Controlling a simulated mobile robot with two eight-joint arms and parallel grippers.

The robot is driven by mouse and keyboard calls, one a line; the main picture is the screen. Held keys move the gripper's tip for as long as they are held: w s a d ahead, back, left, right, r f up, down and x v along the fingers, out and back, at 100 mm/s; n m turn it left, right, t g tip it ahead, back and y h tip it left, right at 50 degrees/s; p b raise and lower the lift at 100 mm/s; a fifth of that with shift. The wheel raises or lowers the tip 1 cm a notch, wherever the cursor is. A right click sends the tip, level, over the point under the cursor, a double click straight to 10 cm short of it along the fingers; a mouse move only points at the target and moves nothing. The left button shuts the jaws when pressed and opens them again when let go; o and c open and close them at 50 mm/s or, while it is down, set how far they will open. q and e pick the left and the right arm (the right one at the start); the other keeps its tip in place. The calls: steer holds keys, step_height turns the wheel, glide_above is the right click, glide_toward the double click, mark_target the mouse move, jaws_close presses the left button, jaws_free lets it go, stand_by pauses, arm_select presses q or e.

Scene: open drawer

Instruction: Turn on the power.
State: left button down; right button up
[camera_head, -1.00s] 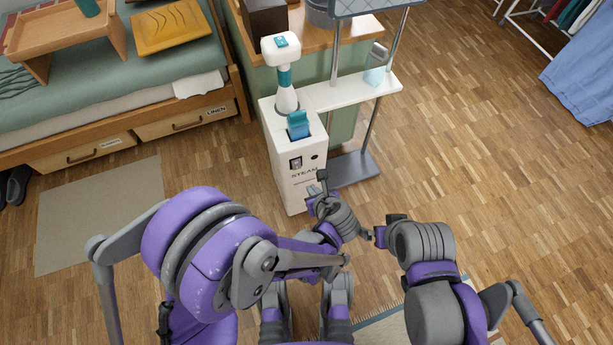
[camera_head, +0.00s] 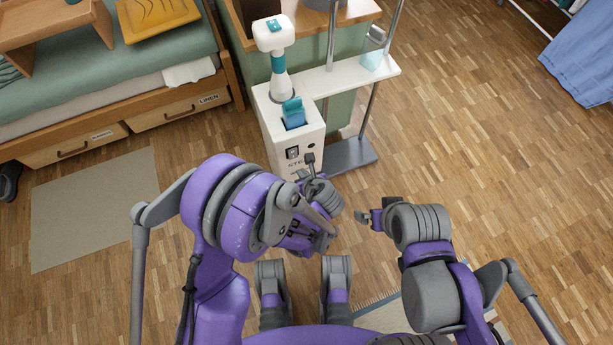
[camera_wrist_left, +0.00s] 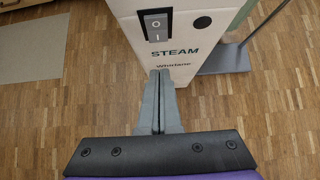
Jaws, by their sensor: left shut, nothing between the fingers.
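A white steam unit (camera_head: 279,129) marked STEAM stands upright on the floor. It also shows in the left wrist view (camera_wrist_left: 182,47). My left gripper (camera_head: 306,166) is shut and empty in front of the unit's front face. In the wrist view its fingertips (camera_wrist_left: 158,75) appear below the switch, over the lettering area; I cannot tell whether they touch the face. My right gripper (camera_head: 366,217) hangs to the right, away from the unit; its jaws are unclear.
A small round dark knob (camera_wrist_left: 203,22) sits right of the switch. A white shelf (camera_head: 347,77) on metal poles adjoins the unit, above a grey base plate (camera_head: 349,155). A bed with drawers (camera_head: 178,110) stands left. Wood floor (camera_head: 480,140) is clear at right.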

mark_target(293, 156)
arm_select(q)
steer(key=shift+w+a+f, duration=0.25)
steer(key=shift+w+f, duration=0.05)
steer(key=shift+w, duration=0.55)
steer(key=shift+w+a+f, duration=0.3)
steer(key=shift+w, duration=0.5)
steer(key=shift+w+a+f, duration=0.25)
steer(key=shift+w+f, duration=0.05)
steer(key=shift+w, duration=0.55)
steer(key=shift+w+a+f+b, duration=0.1)
steer(key=shift+w+b, duration=0.2)
steer(key=shift+b, duration=0.3)
steer(key=shift+r+p, duration=0.35)
steer(key=shift+r, duration=0.5)
